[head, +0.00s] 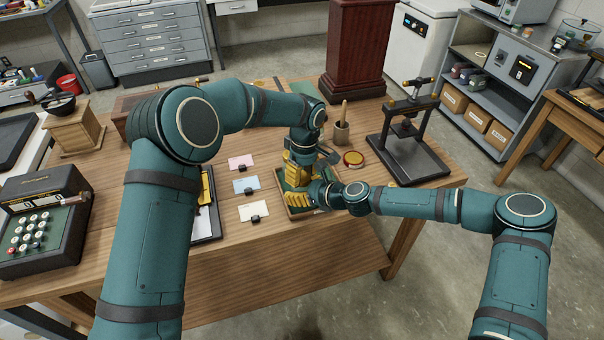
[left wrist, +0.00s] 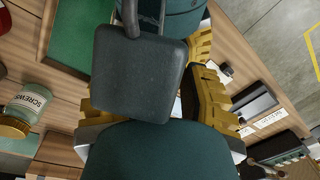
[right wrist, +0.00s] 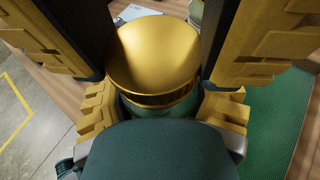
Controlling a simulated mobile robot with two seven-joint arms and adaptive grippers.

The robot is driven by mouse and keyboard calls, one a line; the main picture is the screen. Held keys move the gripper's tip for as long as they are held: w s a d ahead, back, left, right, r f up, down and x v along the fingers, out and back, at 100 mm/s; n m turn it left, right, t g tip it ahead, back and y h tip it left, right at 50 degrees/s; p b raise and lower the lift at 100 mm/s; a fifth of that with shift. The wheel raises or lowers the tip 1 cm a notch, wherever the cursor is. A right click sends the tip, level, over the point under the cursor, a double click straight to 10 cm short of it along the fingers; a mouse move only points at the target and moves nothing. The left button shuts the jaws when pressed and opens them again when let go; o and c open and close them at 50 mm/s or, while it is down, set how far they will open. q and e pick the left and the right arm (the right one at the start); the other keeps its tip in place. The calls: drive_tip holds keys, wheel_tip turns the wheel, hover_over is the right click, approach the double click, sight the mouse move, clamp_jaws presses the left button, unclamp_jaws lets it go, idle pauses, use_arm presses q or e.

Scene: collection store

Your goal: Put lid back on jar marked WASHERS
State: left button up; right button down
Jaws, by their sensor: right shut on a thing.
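A jar (right wrist: 160,108) with a gold lid (right wrist: 152,50) stands upright between both grippers in the right wrist view. The lid sits over the jar's mouth, with a dark band under its edge; I cannot tell if it is fully seated. No label shows on the jar. My right gripper (head: 322,192) is shut on the jar's body; its yellow fingers also show low in the right wrist view (right wrist: 160,115). My left gripper (head: 298,172) reaches down from above, its fingers either side of the lid and seemingly just clear of it. The arms hide the jar in the head view.
A jar marked SCREWS (left wrist: 28,102) stands nearby. The table front is clear.

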use_arm(q)
drive_tip(key=o, duration=0.3)
drive_tip(key=shift+r, duration=0.1)
drive_tip(key=shift+w+d+r, duration=0.1)
drive_tip(key=shift+r, duration=2.1)
drive_tip(key=shift+o, duration=0.4)
wheel_tip(320, 180, up, 2)
drive_tip(key=n, duration=0.4)
drive_tip(key=shift+w, duration=0.1)
drive_tip(key=n, duration=0.2)
drive_tip(key=r+n, duration=0.1)
drive_tip(key=shift+d+r+n, duration=0.1)
drive_tip(key=shift+r+n, duration=0.1)
drive_tip(key=shift+n, duration=0.2)
drive_tip(key=shift+s+a+f, duration=0.1)
drive_tip(key=shift+a+f, duration=0.05)
drive_tip(key=shift+f, duration=1.9)
drive_tip(key=shift+s+a+f, duration=0.1)
drive_tip(key=shift+f, duration=1.9)
